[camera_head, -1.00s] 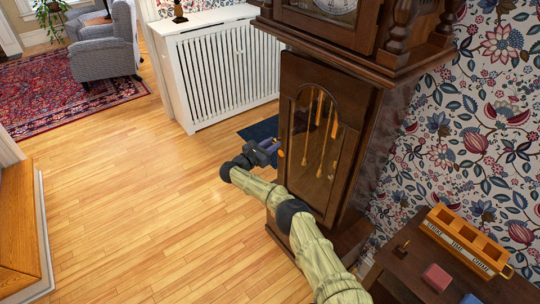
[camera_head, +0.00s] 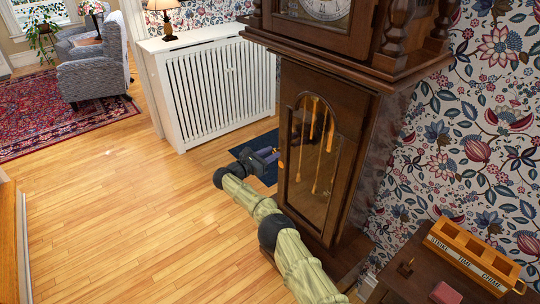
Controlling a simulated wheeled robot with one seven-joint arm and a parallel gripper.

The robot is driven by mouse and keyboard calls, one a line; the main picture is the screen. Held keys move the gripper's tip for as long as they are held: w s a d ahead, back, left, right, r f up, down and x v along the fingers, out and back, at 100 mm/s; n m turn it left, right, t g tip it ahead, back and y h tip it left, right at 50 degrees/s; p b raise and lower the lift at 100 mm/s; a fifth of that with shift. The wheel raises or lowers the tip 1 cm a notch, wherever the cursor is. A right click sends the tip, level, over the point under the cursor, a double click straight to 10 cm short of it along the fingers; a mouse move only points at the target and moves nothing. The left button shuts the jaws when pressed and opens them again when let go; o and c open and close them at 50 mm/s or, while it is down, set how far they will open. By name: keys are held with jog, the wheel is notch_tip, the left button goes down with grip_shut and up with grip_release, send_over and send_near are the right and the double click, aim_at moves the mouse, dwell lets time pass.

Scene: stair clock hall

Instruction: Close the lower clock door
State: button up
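The tall dark wood clock has a white dial (camera_head: 326,8) at the top. Its lower door (camera_head: 338,115) has an arched glass pane, and brass rods or weights show behind it. The door looks flush or almost flush with the case; I cannot tell whether a small gap is left. My gripper (camera_head: 276,158) is at the door's left edge, about halfway up. I cannot tell whether it touches the door. Its fingers are small and partly hidden, so their opening is unclear. An orange bit shows at their tips.
A white radiator cover (camera_head: 215,85) with a lamp (camera_head: 165,18) stands behind, left of the clock. A dark blue mat (camera_head: 262,142) lies on the floor beside it. A side table (camera_head: 415,275) with a wooden box (camera_head: 475,255) stands at the right. The wood floor at left is open.

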jog(key=shift+o, duration=1)
jog(key=shift+s+a, duration=0.1)
jog(key=v, duration=1.7)
jog(key=shift+a, duration=0.1)
